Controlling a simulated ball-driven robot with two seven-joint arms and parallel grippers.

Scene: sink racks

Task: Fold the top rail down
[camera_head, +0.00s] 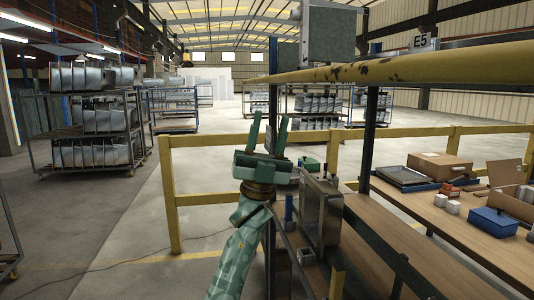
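A long yellow rail (430,69) with dark worn patches runs across the upper right of the head view, raised above the rack. It narrows away toward the left. Dark upright posts (370,130) stand below it. My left gripper (270,118) is green, points up and sits below the rail's far left end. Its two fingers are apart. A thin dark post (273,80) shows between them in the picture; I cannot tell whether it is between them in depth. I see nothing held. My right gripper is not in view.
A steel sink (320,210) stands on the rack close to my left arm. A yellow guard rail (215,140) runs behind. A wooden bench (455,222) with cartons and a blue box (493,222) is at right. Loaded racks (95,150) stand at left, with open floor between.

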